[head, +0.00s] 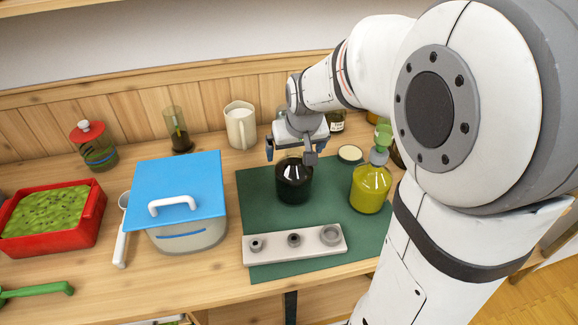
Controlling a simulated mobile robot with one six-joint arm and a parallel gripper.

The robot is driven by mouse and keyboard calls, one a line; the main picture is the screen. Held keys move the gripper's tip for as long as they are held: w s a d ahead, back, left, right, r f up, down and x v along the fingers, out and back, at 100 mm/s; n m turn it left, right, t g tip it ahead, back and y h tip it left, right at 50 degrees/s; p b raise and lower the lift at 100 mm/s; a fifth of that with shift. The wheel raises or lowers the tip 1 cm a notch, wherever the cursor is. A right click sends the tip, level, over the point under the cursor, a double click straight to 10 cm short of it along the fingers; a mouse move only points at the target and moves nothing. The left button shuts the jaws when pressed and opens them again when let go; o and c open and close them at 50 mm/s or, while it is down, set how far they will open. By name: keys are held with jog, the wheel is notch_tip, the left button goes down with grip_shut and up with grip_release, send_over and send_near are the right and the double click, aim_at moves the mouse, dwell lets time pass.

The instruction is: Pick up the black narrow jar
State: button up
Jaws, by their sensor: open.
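A black jar (293,184) with a narrowing top stands upright on the green mat (260,217), in the middle of the head view. My gripper (291,152) is open just above and behind the top of the black jar, with its fingers spread to either side. The jar's upper end is partly hidden by the gripper. I cannot tell whether the fingers touch it.
A yellow-green jar (370,188) stands on the mat to the right, near my arm. A pale block with several round fittings (294,245) lies in front. A blue-lidded pot (180,195) stands left, and a white pitcher (240,126) behind.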

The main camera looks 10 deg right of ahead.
aim_at(294, 156)
jog(key=x, duration=0.5)
jog(key=shift+f, duration=0.35)
jog(key=shift+s, duration=0.1)
jog(key=c, duration=1.8)
jog(key=shift+o, duration=0.2)
jog(key=shift+r, duration=0.25)
